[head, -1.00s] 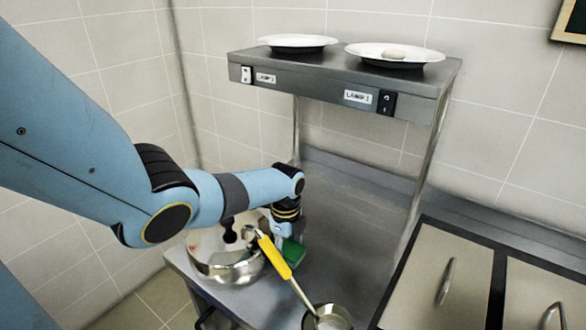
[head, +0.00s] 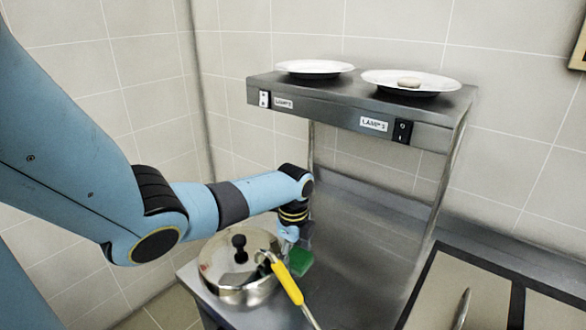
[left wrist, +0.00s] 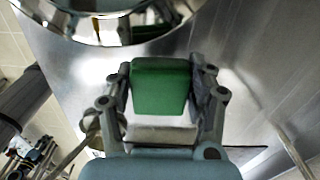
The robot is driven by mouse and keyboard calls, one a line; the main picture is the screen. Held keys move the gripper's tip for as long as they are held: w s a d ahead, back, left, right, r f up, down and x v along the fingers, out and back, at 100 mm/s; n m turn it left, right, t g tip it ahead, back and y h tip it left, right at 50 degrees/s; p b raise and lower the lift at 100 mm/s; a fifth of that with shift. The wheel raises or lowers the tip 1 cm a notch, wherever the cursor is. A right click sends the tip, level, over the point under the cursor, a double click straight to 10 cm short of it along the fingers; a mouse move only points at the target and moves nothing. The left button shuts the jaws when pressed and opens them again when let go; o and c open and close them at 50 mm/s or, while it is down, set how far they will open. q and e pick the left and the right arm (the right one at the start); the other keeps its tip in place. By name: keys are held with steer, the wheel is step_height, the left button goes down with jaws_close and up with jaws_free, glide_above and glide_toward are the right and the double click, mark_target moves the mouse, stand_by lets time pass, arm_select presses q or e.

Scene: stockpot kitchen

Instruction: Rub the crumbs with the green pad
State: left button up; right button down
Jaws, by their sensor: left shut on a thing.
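My left gripper (head: 296,241) points down over the steel counter, just right of the pot. In the left wrist view my left gripper (left wrist: 163,82) is shut on the green pad (left wrist: 160,90), with a finger on each side of it. A pale grey block shows below the pad there. In the head view the green pad (head: 301,263) shows low by the counter; I cannot tell whether it touches it. I cannot make out any crumbs. My right gripper is not in view.
A lidded steel pot (head: 250,291) stands left of the pad. A yellow-handled utensil (head: 287,283) lies close in front of the pad. A lamp shelf (head: 340,112) bearing two plates stands above on posts. Open counter (head: 350,265) lies to the right, before pale panels (head: 465,285).

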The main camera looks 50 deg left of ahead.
arm_select(q)
steer(key=shift+r, duration=0.4)
steer(key=shift+r, duration=1.5)
